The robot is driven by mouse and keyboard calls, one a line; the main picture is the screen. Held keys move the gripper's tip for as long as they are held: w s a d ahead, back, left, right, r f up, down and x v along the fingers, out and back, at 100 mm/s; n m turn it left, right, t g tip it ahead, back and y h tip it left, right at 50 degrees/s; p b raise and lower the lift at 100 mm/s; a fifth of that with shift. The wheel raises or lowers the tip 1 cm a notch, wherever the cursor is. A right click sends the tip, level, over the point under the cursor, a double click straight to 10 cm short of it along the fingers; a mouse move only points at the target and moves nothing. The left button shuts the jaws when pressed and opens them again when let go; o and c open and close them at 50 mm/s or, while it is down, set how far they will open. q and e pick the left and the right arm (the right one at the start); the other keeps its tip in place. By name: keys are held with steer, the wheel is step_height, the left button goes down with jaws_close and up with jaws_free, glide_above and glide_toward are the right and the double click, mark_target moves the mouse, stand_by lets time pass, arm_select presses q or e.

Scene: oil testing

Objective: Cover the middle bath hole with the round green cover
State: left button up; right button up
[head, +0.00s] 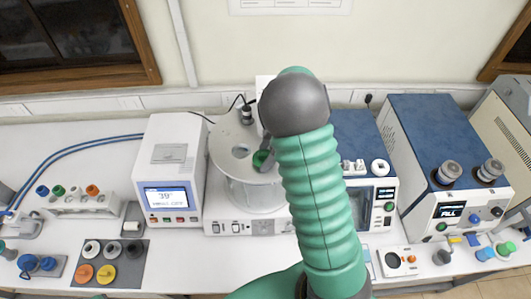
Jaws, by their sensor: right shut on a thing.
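The bath is a white round-topped vessel (222,136) left of centre. One open hole (241,151) shows in its top; my arm hides the right part of the top, so I cannot tell whether this is the middle hole. My right gripper (266,155) is over the right part of the top, mostly hidden by my green arm. It is shut on the round green cover (260,160), which is just right of the visible hole. I cannot tell whether the cover touches the top. My left gripper is not in view.
A white instrument with a screen (166,197) stands left of the bath. Blue-topped instruments (440,125) stand to the right. A black fitting with a cable (247,114) rises at the bath's back. A grey mat (112,264) with round caps lies at front left.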

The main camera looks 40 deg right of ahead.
steer(key=shift+f, duration=0.2)
steer(key=o, duration=1.1)
steer(key=shift+v, duration=5.55)
steer(key=shift+w, duration=0.15)
